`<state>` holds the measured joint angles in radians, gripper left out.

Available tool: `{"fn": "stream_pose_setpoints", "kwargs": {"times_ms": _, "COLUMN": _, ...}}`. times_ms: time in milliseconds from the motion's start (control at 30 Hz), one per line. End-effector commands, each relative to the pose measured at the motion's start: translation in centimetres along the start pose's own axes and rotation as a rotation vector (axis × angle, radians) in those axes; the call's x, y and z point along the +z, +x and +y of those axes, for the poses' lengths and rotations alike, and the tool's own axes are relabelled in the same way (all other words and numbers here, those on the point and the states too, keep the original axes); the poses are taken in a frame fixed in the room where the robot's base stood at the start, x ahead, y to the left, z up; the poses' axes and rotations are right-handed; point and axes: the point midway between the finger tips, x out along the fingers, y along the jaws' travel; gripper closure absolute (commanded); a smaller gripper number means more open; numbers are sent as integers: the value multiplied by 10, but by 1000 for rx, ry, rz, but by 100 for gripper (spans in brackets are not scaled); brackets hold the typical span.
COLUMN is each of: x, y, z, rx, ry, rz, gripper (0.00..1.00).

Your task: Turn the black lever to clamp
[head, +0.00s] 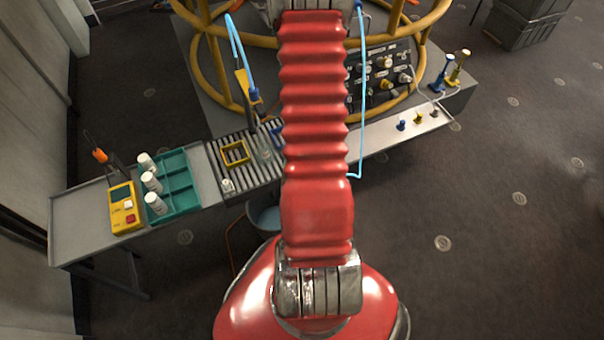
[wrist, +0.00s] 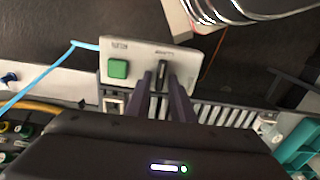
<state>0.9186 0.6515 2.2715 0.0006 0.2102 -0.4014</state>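The black lever (wrist: 163,73) stands on a pale panel (wrist: 188,59) in the wrist view, below a small label, upright in the picture. My gripper (wrist: 161,77) shows there as two dark fingers, one on each side of the lever. They are apart, with pale panel visible between them. I cannot tell how deep the fingertips reach or whether either touches the lever. In the head view my red arm covers the gripper, the lever and the panel.
A green button (wrist: 118,69) sits left of the lever on the same panel. A blue cable (wrist: 40,84) runs to the panel's left. In the head view, a teal tray (head: 180,185), a yellow meter (head: 125,207) and a roller strip (head: 225,170) lie left of my arm.

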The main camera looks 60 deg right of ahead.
Motion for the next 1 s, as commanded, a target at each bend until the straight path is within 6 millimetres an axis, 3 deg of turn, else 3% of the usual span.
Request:
{"fn": "stream_pose_setpoints", "kwargs": {"times_ms": 100, "x": 2, "y": 0, "z": 0, "rx": -1, "ry": 1, "rz": -3, "gripper": 70}}
{"fn": "stream_pose_setpoints", "kwargs": {"times_ms": 533, "x": 3, "y": -5, "z": 0, "rx": -2, "ry": 2, "rz": -6, "gripper": 70}}
{"fn": "stream_pose_setpoints", "kwargs": {"times_ms": 1000, "x": 2, "y": -54, "z": 0, "rx": -1, "ry": 2, "rz": -4, "gripper": 70}}
